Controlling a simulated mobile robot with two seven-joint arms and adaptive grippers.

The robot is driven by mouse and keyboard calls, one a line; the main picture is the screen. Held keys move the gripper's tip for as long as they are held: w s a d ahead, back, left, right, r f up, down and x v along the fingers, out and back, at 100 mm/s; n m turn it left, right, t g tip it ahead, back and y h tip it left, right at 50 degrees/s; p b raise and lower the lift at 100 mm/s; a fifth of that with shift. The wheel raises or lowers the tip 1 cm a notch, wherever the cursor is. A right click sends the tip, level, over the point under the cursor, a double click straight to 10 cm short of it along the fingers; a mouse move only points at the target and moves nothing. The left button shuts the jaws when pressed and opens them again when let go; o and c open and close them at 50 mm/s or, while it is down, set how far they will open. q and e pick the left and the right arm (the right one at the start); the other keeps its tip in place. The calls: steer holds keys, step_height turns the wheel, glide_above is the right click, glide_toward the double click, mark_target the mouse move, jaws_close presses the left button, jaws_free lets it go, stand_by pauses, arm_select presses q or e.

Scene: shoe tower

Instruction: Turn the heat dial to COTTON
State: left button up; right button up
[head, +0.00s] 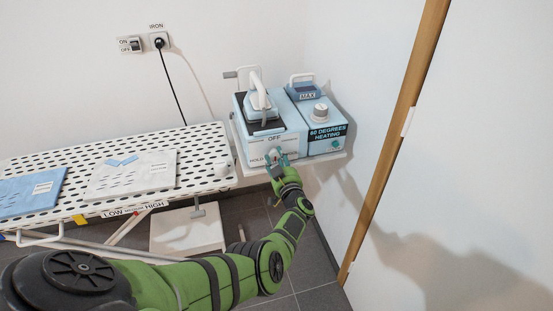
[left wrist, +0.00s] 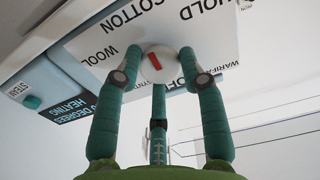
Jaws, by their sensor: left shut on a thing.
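The heat dial (left wrist: 158,72) is a round white knob with a red pointer mark on the front of the light blue iron station (head: 291,145). In the left wrist view the red mark slants from upper left to lower right. The COTTON label (left wrist: 123,20) is printed on the white panel, up and left of the dial. HOLD and part of OFF also show. My left gripper (head: 278,158) is shut on the dial, with its green fingers around the rim. In the head view the fingers mostly cover the dial. My right gripper is not in view.
An iron (head: 261,103) stands on the station. Beside it is a unit with a grey-white knob (head: 320,112) and a "60 DEGREES HEATING" sign (head: 328,134). A perforated ironing board (head: 75,153) with folded cloths is at the left. A wall with wooden trim (head: 402,120) stands at the right.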

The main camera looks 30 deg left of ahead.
arm_select(q)
steer(key=shift+s+d+f, duration=0.1)
steer(key=shift+d+f, duration=0.1)
steer(key=shift+f, duration=0.3)
steer(key=o, duration=0.9)
steer(key=shift+o, duration=1.1)
steer(key=shift+a+r, duration=0.1)
steer(key=shift+r, duration=0.1)
